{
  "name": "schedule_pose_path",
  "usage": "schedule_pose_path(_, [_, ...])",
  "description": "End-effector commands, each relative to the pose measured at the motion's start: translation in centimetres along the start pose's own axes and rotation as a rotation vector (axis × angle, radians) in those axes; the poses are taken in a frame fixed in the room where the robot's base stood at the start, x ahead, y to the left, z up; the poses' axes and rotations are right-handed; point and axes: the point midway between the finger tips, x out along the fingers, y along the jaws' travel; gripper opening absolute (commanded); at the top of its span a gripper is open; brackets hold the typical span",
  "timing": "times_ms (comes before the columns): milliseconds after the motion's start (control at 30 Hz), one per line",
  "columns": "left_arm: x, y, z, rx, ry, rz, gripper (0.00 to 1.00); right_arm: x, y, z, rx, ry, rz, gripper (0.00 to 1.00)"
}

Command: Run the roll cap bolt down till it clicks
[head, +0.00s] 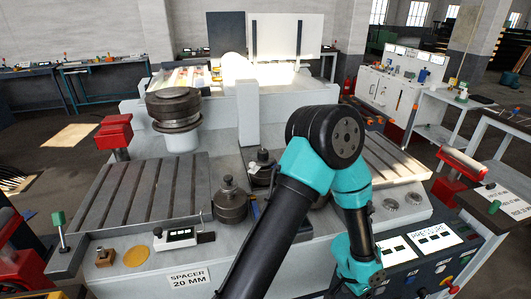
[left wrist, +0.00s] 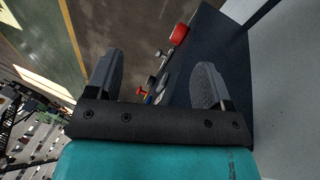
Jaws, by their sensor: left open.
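The left lower roll (head: 230,203) stands upright on the machine bed with a dark cap and bolt (head: 228,181) on top. A second capped roll with a bolt (head: 263,156) stands behind it, partly hidden by my arm. A large dark upper roll (head: 175,106) sits at the back left. I cannot tell which bolt is the roll cap bolt. My left gripper (left wrist: 157,82) is open and empty in the left wrist view, pointing toward the dark control panel (left wrist: 215,45). Its fingers are not clear in the head view. My right gripper is not in view.
A control panel with PRESSURE labels and knobs (head: 435,240) is at the right front; a red button (left wrist: 178,34) shows in the left wrist view. A slotted table (head: 140,195), brass disc (head: 137,257), small display block (head: 175,237) and green-topped lever (head: 59,220) are left.

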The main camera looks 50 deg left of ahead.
Motion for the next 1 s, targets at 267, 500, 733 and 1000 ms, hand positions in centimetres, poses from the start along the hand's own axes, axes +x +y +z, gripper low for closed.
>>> schedule_pose_path(267, [-6.5, 5.7, -7.1, 0.237, -0.009, -0.092, 0.75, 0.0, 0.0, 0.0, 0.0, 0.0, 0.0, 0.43])
schedule_pose_path(500, [-12.5, 8.0, -12.1, 0.291, -0.001, -0.199, 0.75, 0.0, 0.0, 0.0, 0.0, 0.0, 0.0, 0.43])
schedule_pose_path(733, [-17.8, 5.8, -16.4, 0.158, 0.022, -0.282, 0.75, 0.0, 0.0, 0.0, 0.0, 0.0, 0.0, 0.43])
schedule_pose_path(1000, [-24.0, -2.8, -20.4, -0.199, 0.052, -0.345, 0.75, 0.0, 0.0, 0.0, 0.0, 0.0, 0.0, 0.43])
